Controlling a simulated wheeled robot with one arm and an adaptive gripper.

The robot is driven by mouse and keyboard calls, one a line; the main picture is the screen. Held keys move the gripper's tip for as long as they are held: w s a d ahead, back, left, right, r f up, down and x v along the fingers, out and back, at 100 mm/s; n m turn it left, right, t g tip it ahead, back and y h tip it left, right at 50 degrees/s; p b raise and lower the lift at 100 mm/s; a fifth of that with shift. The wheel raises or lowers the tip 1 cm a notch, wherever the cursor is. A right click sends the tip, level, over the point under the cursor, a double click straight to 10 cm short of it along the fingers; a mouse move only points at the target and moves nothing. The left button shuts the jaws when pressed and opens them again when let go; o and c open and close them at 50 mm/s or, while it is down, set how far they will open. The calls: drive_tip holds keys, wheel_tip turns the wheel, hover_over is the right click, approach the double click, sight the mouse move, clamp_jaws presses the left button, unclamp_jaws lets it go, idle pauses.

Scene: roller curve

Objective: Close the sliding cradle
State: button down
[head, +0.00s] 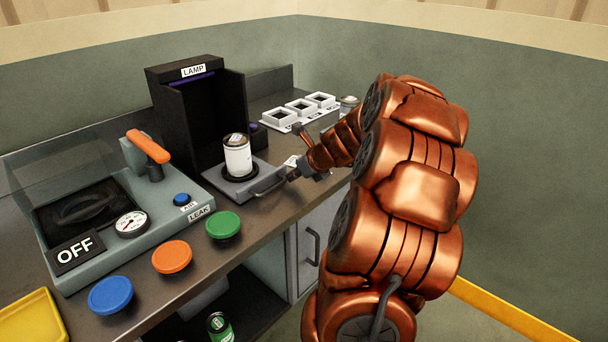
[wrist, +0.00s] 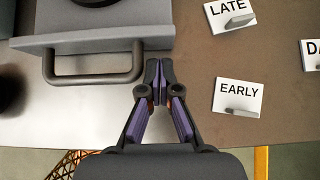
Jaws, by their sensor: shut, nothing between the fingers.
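The sliding cradle (head: 273,175) is a grey drawer-like tray pulled out from the black lamp housing (head: 186,130). A white can (head: 238,158) stands upright on the cradle's round black seat. The cradle's grey bar handle (head: 268,186) is on its front edge; the handle also shows in the wrist view (wrist: 95,79), upper left. My gripper (wrist: 159,66) is shut and empty, its tips just right of the handle's right end. Whether the tips touch the handle I cannot tell. In the head view my gripper (head: 292,175) is beside the handle, partly hidden by my arm.
EARLY (wrist: 238,97) and LATE (wrist: 230,15) cards lie on the counter right of my gripper. Three white square holders (head: 301,108) stand behind. Green (head: 223,224), orange (head: 172,256) and blue (head: 110,294) discs lie along the front, beside the leak tester (head: 120,200).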

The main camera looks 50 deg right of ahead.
drive_tip(key=shift+w, duration=0.75)
